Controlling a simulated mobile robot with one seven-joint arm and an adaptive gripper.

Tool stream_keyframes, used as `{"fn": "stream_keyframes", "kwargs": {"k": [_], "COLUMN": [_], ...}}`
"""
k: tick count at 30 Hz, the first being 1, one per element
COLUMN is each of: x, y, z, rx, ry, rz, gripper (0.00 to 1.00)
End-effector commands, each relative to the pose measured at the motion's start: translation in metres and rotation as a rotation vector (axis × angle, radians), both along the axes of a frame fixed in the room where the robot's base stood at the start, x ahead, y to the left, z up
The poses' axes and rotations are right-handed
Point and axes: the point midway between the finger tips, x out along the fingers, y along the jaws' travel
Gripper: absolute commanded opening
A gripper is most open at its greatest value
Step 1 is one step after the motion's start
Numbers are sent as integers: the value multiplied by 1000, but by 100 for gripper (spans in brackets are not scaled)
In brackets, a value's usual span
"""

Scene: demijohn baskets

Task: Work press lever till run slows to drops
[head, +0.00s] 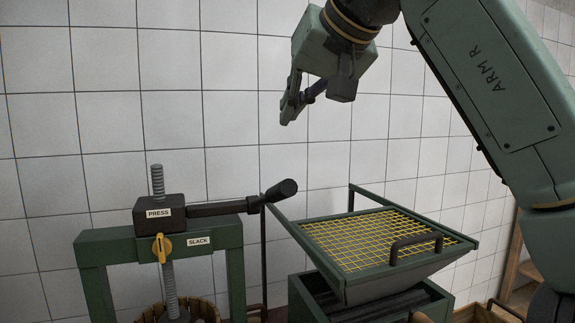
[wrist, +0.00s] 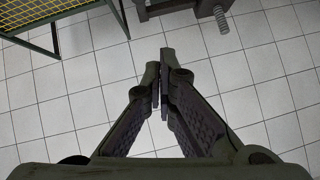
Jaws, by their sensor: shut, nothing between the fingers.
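The press (head: 100,246) is a green frame with a threaded screw (head: 158,181) through a dark block marked PRESS. The press lever (head: 226,208) reaches right from the block to a dark knobbed grip (head: 284,190). A yellow catch (head: 161,248) sits below the block, beside a SLACK label. Part of a slatted basket (head: 208,310) shows at the bottom edge. No run or drops can be seen. My gripper (head: 290,108) is above the lever grip in the picture, apart from it, shut and empty. Its closed fingers (wrist: 160,88) fill the middle of the wrist view.
A green hopper (head: 360,285) with a yellow mesh top (head: 385,238) and a dark handle (head: 416,243) stands right of the press, close to the lever's end. A white tiled wall (head: 100,120) is behind. The space around my gripper looks clear.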

Motion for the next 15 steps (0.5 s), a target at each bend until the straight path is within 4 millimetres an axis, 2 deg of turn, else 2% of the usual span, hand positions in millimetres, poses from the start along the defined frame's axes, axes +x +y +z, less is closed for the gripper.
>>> {"fn": "stream_keyframes", "kwargs": {"k": [1,4,8,15], "x": [1,3,13,49], "y": [-13,-24,-20,-5], "z": [1,0,-8,-37], "rx": [-40,-74,-78,-74], "ry": [-9,-15,-14,-14], "rz": [-30,-49,-47,-43], "gripper": [0,0,0,0]}}
